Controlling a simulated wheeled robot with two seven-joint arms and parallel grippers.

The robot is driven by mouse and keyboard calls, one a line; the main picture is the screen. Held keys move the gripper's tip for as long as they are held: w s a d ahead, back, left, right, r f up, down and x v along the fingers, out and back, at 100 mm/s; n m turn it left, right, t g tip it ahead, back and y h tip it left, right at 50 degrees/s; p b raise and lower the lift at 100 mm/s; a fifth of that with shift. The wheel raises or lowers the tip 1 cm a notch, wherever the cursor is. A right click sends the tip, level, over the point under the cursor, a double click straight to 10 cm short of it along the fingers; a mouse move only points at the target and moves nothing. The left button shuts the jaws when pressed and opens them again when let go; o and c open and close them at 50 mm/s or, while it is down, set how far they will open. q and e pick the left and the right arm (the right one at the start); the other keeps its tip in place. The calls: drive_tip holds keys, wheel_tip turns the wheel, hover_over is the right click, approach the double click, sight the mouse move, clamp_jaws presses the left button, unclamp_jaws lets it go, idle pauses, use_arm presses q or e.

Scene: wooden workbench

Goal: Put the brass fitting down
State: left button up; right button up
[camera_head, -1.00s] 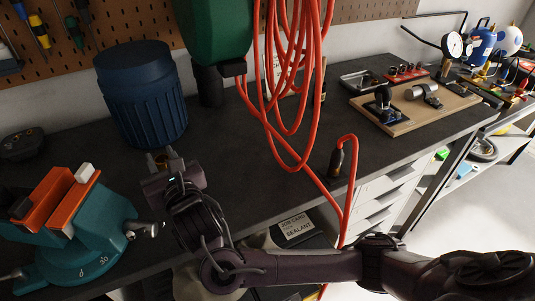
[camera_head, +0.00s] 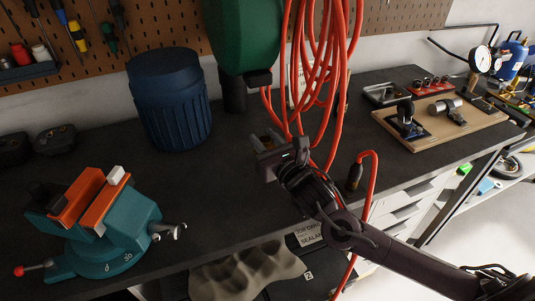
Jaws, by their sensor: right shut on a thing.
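My right gripper (camera_head: 268,145) is above the dark bench top, between the blue ribbed bin and the hanging orange hose. It is shut on the brass fitting (camera_head: 266,140), of which only a small brownish part shows between the fingers. The fingers and wrist hide most of it. I cannot tell whether the fitting touches the bench (camera_head: 215,185). My left gripper is not in view.
The blue bin (camera_head: 170,105) stands left of the gripper. An orange hose (camera_head: 315,80) hangs close on its right. A teal vise (camera_head: 105,225) with orange jaws is at the left front. A wooden board (camera_head: 450,132) with fittings lies at the right. Bench between vise and gripper is clear.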

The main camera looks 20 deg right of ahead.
wheel_tip(320, 180, down, 4)
drive_tip(key=shift+r, duration=0.25)
wheel_tip(320, 180, down, 3)
drive_tip(key=shift+r+p, duration=0.2)
drive_tip(key=shift+p, duration=0.4)
drive_tip(key=shift+d+f+p, duration=0.2)
drive_tip(key=shift+p, duration=0.15)
drive_tip(key=shift+f, duration=0.25)
drive_tip(key=o, duration=0.6)
drive_tip(key=shift+f, duration=0.2)
drive_tip(key=o, duration=0.5)
drive_tip(key=shift+c, duration=0.2)
drive_tip(key=shift+r, duration=0.1)
